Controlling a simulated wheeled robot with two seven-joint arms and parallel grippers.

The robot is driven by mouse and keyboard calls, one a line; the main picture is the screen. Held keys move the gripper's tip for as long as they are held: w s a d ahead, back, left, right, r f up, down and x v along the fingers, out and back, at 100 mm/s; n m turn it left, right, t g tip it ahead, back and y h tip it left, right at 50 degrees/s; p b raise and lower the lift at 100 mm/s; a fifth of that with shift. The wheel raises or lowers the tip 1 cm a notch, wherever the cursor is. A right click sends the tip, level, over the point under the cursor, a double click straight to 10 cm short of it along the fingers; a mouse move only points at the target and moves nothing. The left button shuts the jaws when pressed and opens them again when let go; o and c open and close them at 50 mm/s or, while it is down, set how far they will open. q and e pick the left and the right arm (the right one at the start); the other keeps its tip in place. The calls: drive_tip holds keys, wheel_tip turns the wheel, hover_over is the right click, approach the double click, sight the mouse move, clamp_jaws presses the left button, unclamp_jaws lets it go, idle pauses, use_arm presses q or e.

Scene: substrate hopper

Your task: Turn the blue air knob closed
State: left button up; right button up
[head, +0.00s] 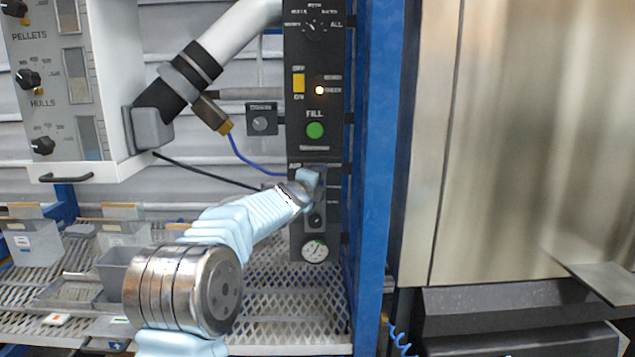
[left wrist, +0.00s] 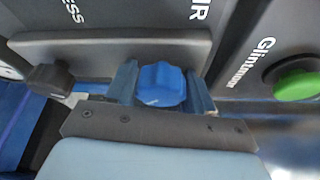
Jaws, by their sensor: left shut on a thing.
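The blue air knob (left wrist: 160,83) sits on a dark plate of the black control panel (head: 314,60). Its pointer direction cannot be told. In the left wrist view my left gripper (left wrist: 162,92) has one finger on each side of the knob and is shut on it. In the head view my left gripper (head: 307,184) is at the panel below the green button, and it hides most of the knob there. My right gripper is in neither view.
A green fill button (head: 315,130) and a yellow switch (head: 298,83) are above my gripper. A black knob (head: 317,220) and a round gauge (head: 314,251) are below. A blue post (head: 374,150) stands close right. Wire-mesh shelving (head: 285,300) lies below.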

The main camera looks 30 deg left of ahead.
use_arm(q)
drive_tip(key=shift+f, duration=0.1)
drive_tip(key=o, duration=1)
drive_tip(key=s+b, duration=0.4)
drive_tip(key=s+d+b, duration=0.1)
drive_tip(key=s+b, duration=0.3)
drive_tip(key=s, duration=0.1)
drive_tip(key=s+d+r+b, duration=0.1)
drive_tip(key=s+b, duration=0.3)
drive_tip(key=shift+s+d+r, duration=0.1)
drive_tip(key=shift+s+d, duration=0.05)
drive_tip(key=shift+s, duration=0.15)
